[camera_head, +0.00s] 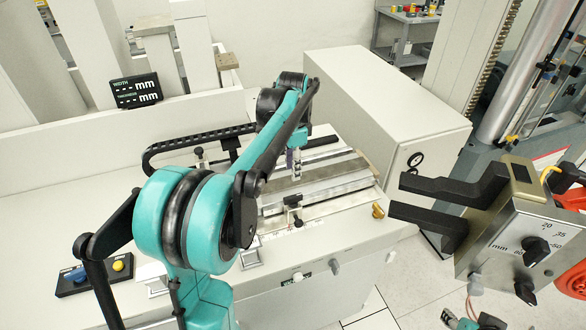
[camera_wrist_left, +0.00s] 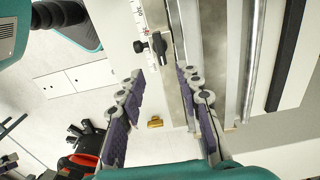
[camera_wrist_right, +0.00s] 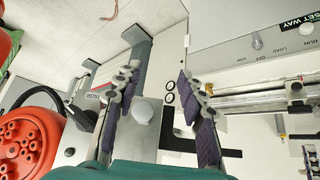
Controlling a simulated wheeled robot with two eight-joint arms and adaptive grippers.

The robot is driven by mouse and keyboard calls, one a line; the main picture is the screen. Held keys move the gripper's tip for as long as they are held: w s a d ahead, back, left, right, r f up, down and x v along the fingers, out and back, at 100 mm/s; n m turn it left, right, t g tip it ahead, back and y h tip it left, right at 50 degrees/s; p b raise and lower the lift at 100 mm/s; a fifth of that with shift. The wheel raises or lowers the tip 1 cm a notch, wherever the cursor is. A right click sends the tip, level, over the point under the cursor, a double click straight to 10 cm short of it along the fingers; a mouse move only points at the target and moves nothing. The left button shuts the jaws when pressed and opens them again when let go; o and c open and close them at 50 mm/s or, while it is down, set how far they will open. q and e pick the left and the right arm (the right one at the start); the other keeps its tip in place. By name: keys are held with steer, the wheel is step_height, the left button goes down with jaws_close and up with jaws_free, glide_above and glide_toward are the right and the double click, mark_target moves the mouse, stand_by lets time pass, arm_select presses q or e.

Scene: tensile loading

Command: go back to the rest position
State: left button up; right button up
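My left arm comes in from the bottom left of the head view and reaches over the light-coloured machine bench (camera_head: 350,225). Its gripper (camera_head: 295,168) is small and partly hidden there, above the metal rails (camera_head: 325,185). In the left wrist view the left gripper (camera_wrist_left: 164,76) has its two purple-padded fingers wide apart, with nothing between them.
A grey control box with black knobs (camera_head: 525,240) and black jaws (camera_head: 440,187) stands at the right. A black display (camera_head: 136,90) stands at the back left, and a button box (camera_head: 95,275) lies at the front left. A white cabinet (camera_head: 390,100) stands behind the rails.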

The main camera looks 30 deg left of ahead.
arm_select(q)
steer(key=s+d+f+n+t+b, duration=0.7)
steer(key=s+d+f+b, duration=0.5)
steer(key=s+d+f, duration=0.3)
steer(key=s+f+n, duration=0.1)
steer(key=s+f, duration=0.1)
steer(key=s, duration=0.2)
steer(key=shift+f, duration=0.1)
stand_by(0.4)
